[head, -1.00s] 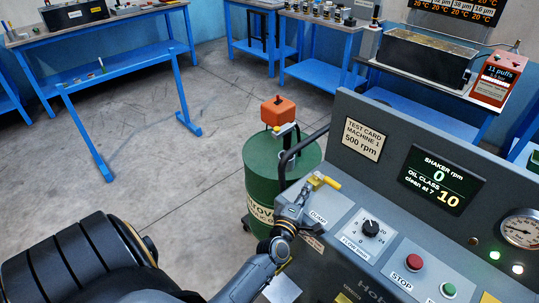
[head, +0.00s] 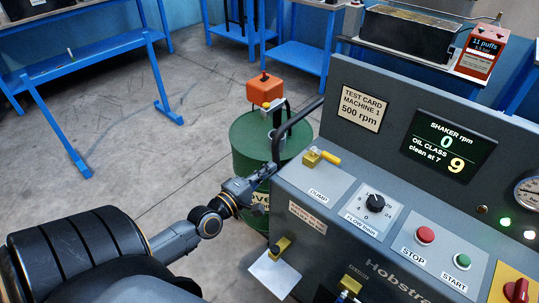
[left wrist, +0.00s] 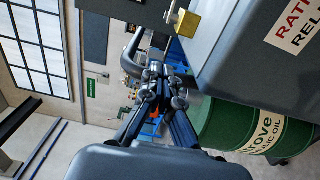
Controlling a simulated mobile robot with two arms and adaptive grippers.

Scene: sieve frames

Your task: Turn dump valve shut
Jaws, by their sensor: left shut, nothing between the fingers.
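The dump valve (head: 313,158), a brass-yellow body with a yellow lever, sits on the sloped console top behind the DUMP label (head: 318,194). Its lever points right in the head view. In the left wrist view my shut fingers (left wrist: 160,76) point away from the camera. A yellow block (left wrist: 187,23) on the machine shows above them. My right gripper is out of view.
A green oil drum (head: 248,150) with an orange-topped pump (head: 264,89) stands behind my gripper. The display (head: 448,147) reads shaker 0, oil class 9. A flow knob (head: 375,203) and STOP button (head: 425,235) sit to the right.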

